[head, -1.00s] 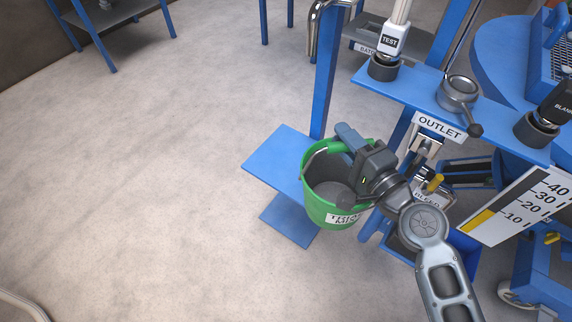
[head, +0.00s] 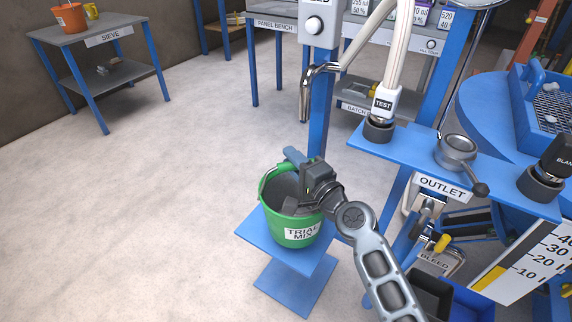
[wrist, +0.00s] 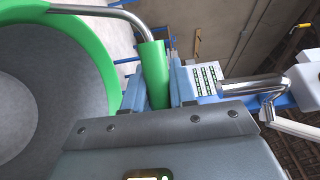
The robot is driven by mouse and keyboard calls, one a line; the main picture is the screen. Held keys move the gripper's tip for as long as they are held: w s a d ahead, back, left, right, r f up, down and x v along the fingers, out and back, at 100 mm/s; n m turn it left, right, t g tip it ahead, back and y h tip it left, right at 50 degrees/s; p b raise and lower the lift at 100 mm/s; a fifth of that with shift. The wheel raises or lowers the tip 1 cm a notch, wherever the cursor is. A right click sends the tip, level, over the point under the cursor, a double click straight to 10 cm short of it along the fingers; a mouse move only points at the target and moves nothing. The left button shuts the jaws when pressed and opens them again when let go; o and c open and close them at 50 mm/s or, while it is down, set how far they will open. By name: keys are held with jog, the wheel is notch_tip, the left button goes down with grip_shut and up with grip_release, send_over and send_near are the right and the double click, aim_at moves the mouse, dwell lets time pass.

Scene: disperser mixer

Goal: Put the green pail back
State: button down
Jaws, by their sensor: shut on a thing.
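The green pail (head: 301,232) has a grey inside and a white label reading TRIAL MIX. In the head view it is upright, over or on a small blue shelf (head: 257,242) on a post; whether its base touches the shelf is not clear. My gripper (head: 294,158) is at the pail's upper right side, shut on its green handle grip. In the wrist view the jaws (wrist: 172,88) close around the green grip of the metal bail, and the pail (wrist: 100,62) fills the left side. The pail's far side and base are hidden.
A curved metal spout (head: 305,92) stands behind the pail. A SIEVE table (head: 92,30) stands far left. The floor at left is clear.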

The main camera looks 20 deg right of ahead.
jog(key=shift+w+a+f+b, duration=0.2)
jog(key=shift+w+f+b, duration=0.4)
jog(key=shift+w+f, duration=0.2)
jog(key=shift+w+a+f+b, duration=0.15)
jog(key=shift+w+f+b, duration=0.5)
jog(key=shift+f, duration=0.35)
jog(key=shift+f, duration=0.15)
jog(key=c, duration=0.9)
grip_release()
send_over(314, 220)
jog(key=shift+w+d+r, duration=0.15)
jog(key=shift+w+r, duration=0.05)
jog(key=shift+w, duration=0.05)
